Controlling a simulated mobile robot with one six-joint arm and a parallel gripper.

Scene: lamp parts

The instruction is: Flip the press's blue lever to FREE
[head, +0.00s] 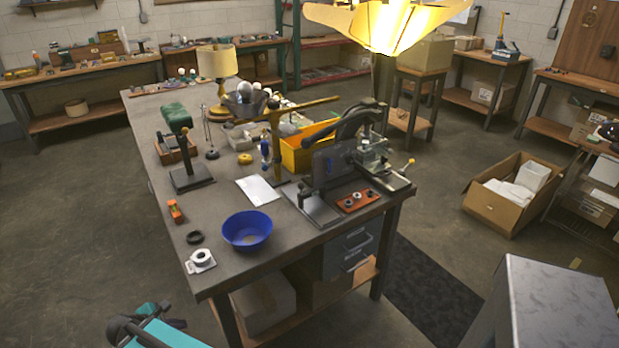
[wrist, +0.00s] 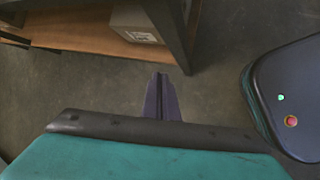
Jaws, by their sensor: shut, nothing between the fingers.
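A dark bench-top press (head: 335,165) with a long curved handle stands near the right end of the workbench (head: 215,262). A small blue upright grip (head: 265,148) shows just left of it, beside a brass-coloured post (head: 276,140). I cannot tell whether this grip is the press's lever, and no FREE marking is readable. My gripper (wrist: 158,78) is shut and empty in the wrist view, pointing over the floor, with a bench's wooden lower shelf beyond it. It is well away from the press. My teal arm shows at the lower left of the head view.
A blue bowl (head: 247,230), a white sheet (head: 259,190) and a yellow bin (head: 308,148) are on the workbench. A lit lamp shade (head: 385,25) rises behind the press. A cardboard box (head: 512,195) stands on the floor at right. The floor left of the bench is clear.

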